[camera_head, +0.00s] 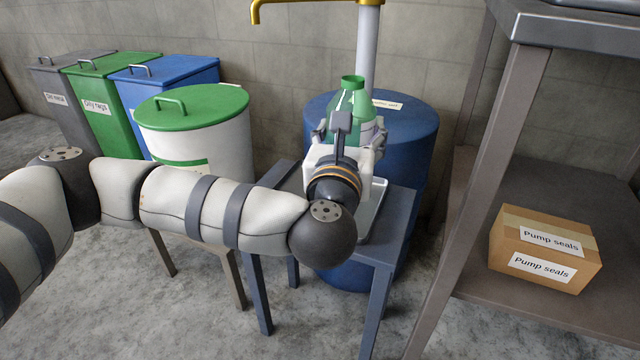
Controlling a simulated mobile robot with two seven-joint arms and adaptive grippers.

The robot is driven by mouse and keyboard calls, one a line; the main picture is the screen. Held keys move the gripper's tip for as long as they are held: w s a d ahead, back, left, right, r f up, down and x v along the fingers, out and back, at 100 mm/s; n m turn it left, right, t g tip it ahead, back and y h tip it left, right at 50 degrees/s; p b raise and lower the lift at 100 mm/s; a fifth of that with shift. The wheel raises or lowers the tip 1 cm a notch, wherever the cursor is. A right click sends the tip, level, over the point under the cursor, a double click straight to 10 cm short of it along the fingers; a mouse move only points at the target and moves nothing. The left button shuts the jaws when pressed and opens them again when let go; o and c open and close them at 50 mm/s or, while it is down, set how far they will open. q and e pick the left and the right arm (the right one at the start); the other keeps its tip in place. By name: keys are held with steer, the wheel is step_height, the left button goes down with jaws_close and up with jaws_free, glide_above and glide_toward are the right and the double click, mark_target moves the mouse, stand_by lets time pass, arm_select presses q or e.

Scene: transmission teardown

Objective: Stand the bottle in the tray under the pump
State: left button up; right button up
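The green bottle (354,99) stands upright in front of the pump's pale pipe, with its neck and shoulder showing above my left gripper. My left gripper (349,130) reaches in from the left with a finger on each side of the bottle and appears shut on it. The gripper hides the bottle's lower part, so I cannot tell whether its base touches the tray. The metal tray (376,209) lies on a blue-grey stand, mostly hidden behind my arm. The pump (368,45) has a brass spout (255,12) at upper left. My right gripper is out of view.
A blue drum (414,140) stands behind the stand (395,215). A white bin with a green lid (205,105) and several lidded bins are on the left. A shelf with a "Pump seals" box (545,248) is close on the right.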

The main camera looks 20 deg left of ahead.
arm_select(q)
steer(key=w+a+f+b, duration=0.1)
steer(key=f, duration=0.2)
steer(key=w+a+f+b, duration=0.1)
steer(key=a+f, duration=0.1)
steer(key=f, duration=0.1)
steer(key=w+a+f+b, duration=0.1)
steer(key=a+f, duration=0.1)
steer(key=f, duration=0.2)
steer(key=shift+w+a+b, duration=0.15)
steer(key=shift+w+b, duration=0.15)
steer(key=shift+w, duration=0.1)
steer(key=shift+r, duration=0.15)
steer(key=o, duration=1.1)
steer(key=shift+f, duration=0.2)
steer(key=shift+o, duration=0.2)
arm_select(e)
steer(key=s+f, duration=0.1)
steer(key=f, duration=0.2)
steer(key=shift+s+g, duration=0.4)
